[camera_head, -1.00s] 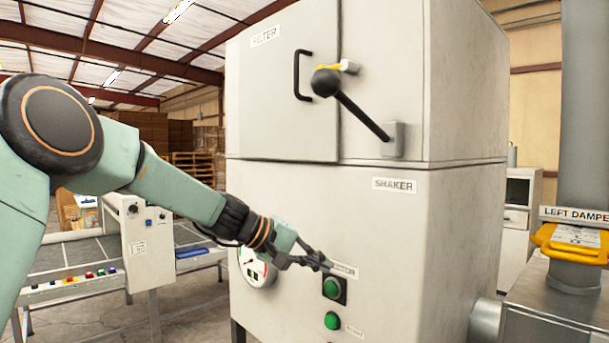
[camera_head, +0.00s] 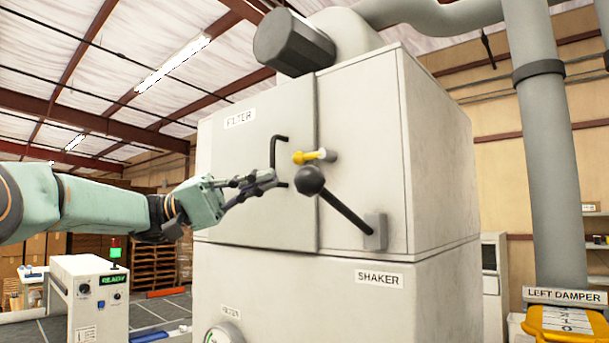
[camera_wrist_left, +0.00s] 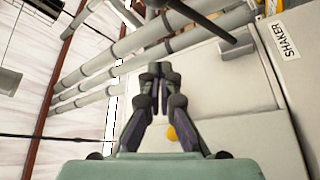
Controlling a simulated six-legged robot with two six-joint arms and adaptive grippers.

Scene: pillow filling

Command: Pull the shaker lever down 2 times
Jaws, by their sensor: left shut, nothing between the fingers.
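The shaker lever (camera_head: 345,212) is a black rod with a round black knob (camera_head: 311,180). It slants up and left from its grey bracket on the cabinet, above the SHAKER label (camera_head: 380,278). My left gripper (camera_head: 275,178) is shut and empty in front of the filter door, a little left of the knob and apart from it in the picture. In the left wrist view its closed fingers (camera_wrist_left: 160,72) point up the picture, and the lever rod (camera_wrist_left: 208,20) crosses the top. The knob is not clearly visible there. My right gripper is not in view.
A black door handle (camera_head: 279,140) is close behind my left gripper. A yellow-tipped latch (camera_head: 309,157) sticks out just above the knob. A control box (camera_head: 90,300) stands at the lower left.

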